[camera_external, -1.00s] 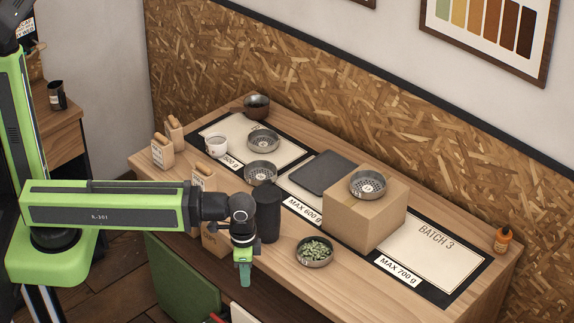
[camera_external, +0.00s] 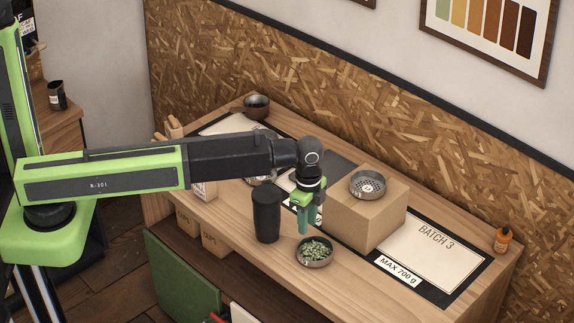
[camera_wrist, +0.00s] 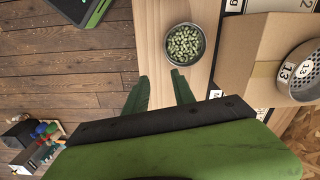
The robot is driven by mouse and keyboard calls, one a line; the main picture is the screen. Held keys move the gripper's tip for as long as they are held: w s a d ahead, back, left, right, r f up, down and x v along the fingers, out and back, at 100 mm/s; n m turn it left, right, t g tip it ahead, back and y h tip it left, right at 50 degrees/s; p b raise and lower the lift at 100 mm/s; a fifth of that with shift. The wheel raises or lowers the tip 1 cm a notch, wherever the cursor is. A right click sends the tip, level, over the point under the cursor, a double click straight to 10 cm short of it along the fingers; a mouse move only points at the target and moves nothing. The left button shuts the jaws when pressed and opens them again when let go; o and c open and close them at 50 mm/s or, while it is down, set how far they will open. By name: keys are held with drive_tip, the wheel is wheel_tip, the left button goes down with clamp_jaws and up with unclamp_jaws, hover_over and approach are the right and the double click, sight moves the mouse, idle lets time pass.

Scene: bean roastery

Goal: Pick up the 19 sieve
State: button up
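I cannot make out a sieve numbered 19. A perforated metal sieve (camera_external: 368,185) sits on top of a cardboard box; in the wrist view this sieve (camera_wrist: 312,66) carries tags that read 13. Two more sieves lie on the left part of the table; my arm now hides most of them and their numbers cannot be read. My gripper (camera_external: 306,231) hangs over the table in front of the box, left of the sieve on it and behind the bowl of beans. Its green fingers (camera_wrist: 160,88) are apart, with nothing between them.
The cardboard box (camera_external: 345,217) stands mid-table. A metal bowl of green beans (camera_external: 314,252) is in front of it, also in the wrist view (camera_wrist: 185,44). A tall black canister (camera_external: 267,213) stands left of the gripper. The BATCH 3 mat (camera_external: 425,255) is clear. An orange bottle (camera_external: 503,240) stands far right.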

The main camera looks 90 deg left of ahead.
drive_tip(key=a+r, duration=0.2)
drive_tip(key=b, duration=1.2)
hover_over(306, 260)
drive_tip(key=f, duration=1.3)
drive_tip(key=shift+s+a, duration=0.3)
drive_tip(key=f+b, duration=0.1)
drive_tip(key=b, duration=0.1)
drive_tip(key=f+b, duration=0.1)
drive_tip(key=f, duration=0.1)
drive_tip(key=f+b, duration=0.2)
drive_tip(key=shift+w+d+f+b, duration=0.1)
drive_tip(key=shift+w+f+b, duration=0.05)
drive_tip(key=shift+w+b, duration=0.2)
drive_tip(key=shift+r, duration=0.2)
clamp_jaws()
